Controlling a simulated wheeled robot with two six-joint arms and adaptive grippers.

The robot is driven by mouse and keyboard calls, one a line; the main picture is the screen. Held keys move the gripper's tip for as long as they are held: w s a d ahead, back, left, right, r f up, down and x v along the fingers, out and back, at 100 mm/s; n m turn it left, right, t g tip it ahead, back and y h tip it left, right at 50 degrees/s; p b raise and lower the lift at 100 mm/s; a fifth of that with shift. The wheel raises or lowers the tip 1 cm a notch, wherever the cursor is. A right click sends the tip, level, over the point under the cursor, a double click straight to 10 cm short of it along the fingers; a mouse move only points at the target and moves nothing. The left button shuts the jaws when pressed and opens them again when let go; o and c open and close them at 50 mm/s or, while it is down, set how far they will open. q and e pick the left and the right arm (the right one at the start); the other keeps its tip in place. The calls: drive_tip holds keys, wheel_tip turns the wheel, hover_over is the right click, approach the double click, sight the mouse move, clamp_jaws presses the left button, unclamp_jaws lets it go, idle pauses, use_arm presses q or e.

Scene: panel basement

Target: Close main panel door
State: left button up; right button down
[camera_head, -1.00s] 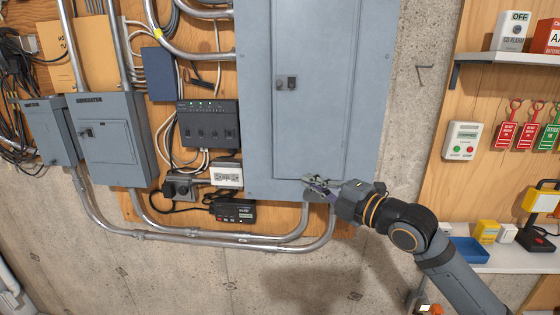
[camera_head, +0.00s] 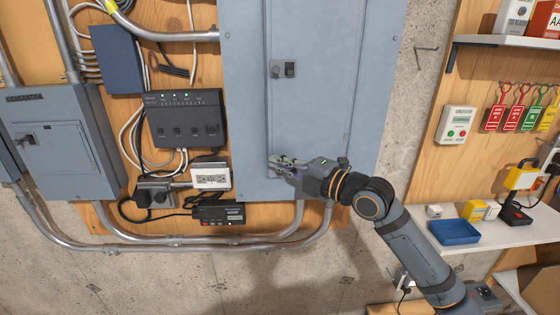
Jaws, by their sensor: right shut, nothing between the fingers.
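The main panel (camera_head: 236,120) is a tall grey metal box on the wall, at the upper middle of the head view. Its door (camera_head: 318,105) looks flush with the front, with a small dark latch (camera_head: 284,69) at its left edge. My right gripper (camera_head: 274,165) is shut and empty. It lies in front of the door's lower left corner and hides part of it. I cannot tell whether the fingertips touch the metal. My left gripper is not in view.
Left of the panel are a black switch unit (camera_head: 184,119), a white outlet (camera_head: 211,177) and a generator box (camera_head: 66,145). Metal conduit (camera_head: 190,241) runs below. On the right, shelves hold a blue tray (camera_head: 454,232), and lockout tags (camera_head: 495,117) hang on the board.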

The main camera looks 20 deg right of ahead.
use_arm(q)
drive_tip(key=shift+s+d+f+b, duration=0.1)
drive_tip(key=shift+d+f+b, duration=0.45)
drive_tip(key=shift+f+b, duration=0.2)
use_arm(e)
drive_tip(key=shift+w+d+r, duration=0.15)
drive_tip(key=shift+w+d, duration=0.1)
drive_tip(key=shift+w, duration=0.25)
drive_tip(key=shift+w+d+r, duration=0.1)
drive_tip(key=shift+w+d, duration=0.15)
drive_tip(key=shift+w, duration=0.25)
